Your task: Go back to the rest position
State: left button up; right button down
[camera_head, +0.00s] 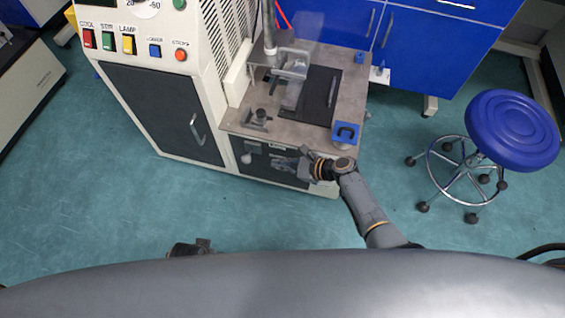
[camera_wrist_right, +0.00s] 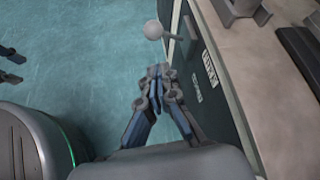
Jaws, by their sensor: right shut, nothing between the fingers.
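My right gripper (camera_head: 284,164) is in front of the rheometer's lower front panel, just below the worktop edge in the head view. In the right wrist view, its fingers (camera_wrist_right: 158,72) are closed together with nothing between them. They point toward a round white knob (camera_wrist_right: 153,30) and stay apart from it. The knob also shows in the head view (camera_head: 246,158). My left gripper cannot be made out; only a small dark part of my left arm shows at the bottom edge of the head view.
The rheometer cabinet (camera_head: 160,105) stands at the left, with a worktop (camera_head: 235,117) carrying a dark plate and a blue-topped piece (camera_head: 346,132). A blue stool (camera_head: 513,130) stands at the right. Blue cabinets (camera_head: 430,45) are behind. The teal floor (camera_head: 110,215) in front is clear.

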dwell(0.4)
jog(key=s+d+f+n+g+h, duration=0.1)
jog(key=s+d+f+n+h, duration=0.25)
jog(key=s+n, duration=0.35)
jog(key=s+d+f+n+g+h, duration=0.2)
jog(key=s+d+f+n, duration=0.3)
jog(key=s, duration=0.3)
jog(key=s+d+n+h, duration=0.5)
jog(key=s+d+n, duration=0.5)
jog(key=d, duration=0.1)
pick_arm(q)
jog(key=s+a+f+p, duration=0.1)
jog(key=s+p, duration=0.7)
jog(key=s, duration=0.1)
jog(key=s+a+g+p, duration=0.1)
jog(key=s+a+p, duration=0.1)
jog(key=s+p, duration=0.6)
jog(key=shift+s+f, duration=0.35)
pick_arm(e)
jog(key=s+d+f, duration=0.1)
jog(key=s, duration=0.7)
jog(key=s+d+f+g, duration=0.1)
jog(key=s, duration=0.8)
jog(key=shift+s+d+g, duration=0.25)
jog(key=shift+d+g, duration=0.05)
